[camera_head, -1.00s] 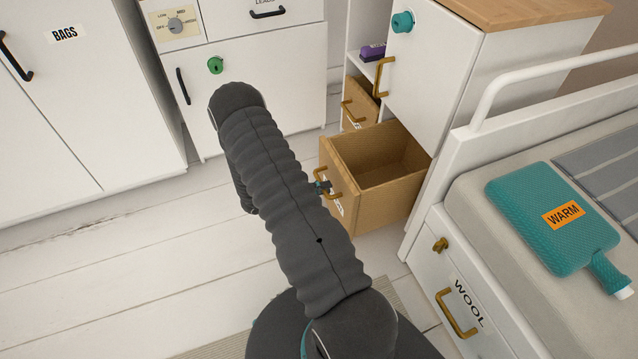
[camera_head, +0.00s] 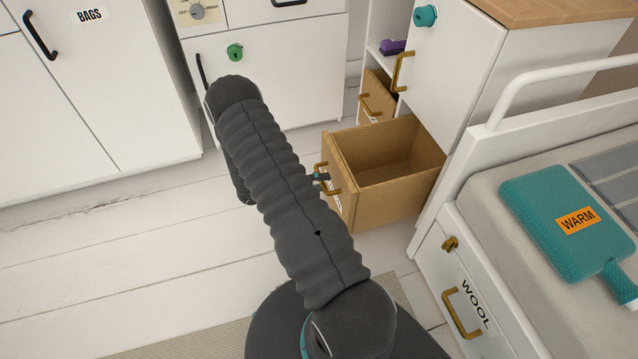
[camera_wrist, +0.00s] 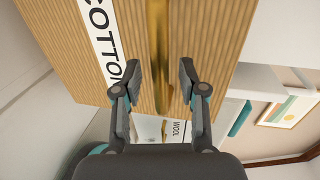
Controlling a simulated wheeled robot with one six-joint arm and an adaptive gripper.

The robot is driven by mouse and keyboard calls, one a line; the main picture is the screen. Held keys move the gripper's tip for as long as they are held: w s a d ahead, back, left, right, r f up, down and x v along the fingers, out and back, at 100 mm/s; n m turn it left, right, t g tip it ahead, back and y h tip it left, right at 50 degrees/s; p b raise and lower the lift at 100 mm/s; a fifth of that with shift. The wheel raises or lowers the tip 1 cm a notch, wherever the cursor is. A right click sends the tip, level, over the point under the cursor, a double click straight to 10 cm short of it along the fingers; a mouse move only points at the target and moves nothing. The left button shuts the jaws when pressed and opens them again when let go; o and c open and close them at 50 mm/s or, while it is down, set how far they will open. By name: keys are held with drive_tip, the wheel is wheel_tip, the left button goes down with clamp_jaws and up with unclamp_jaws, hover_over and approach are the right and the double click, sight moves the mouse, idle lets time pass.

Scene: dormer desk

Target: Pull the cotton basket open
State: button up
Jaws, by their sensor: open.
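The cotton basket (camera_head: 345,172) is a light wooden drawer standing well out from the white cabinet, with its empty inside showing. In the wrist view its front (camera_wrist: 205,25) carries a white COTTON label (camera_wrist: 103,40) and a brass handle (camera_wrist: 158,50). My gripper (camera_wrist: 160,78) is open, with one finger on each side of the handle. I cannot tell whether either finger touches it. In the head view my arm hides most of the gripper, and only a fingertip part (camera_head: 321,177) shows at the handle.
A smaller wooden basket (camera_head: 375,97) sits behind, beside the cotton basket. The bed drawer marked WOOL (camera_head: 462,300) is at the right, below a teal hot-water bottle (camera_head: 560,222). White cupboards (camera_head: 100,100) stand at the left. The plank floor (camera_head: 120,230) in front is clear.

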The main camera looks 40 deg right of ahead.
drive_tip(key=shift+a, duration=0.2)
drive_tip(key=v, duration=1.1)
drive_tip(key=shift+w+a, duration=0.25)
drive_tip(key=shift+r, duration=0.1)
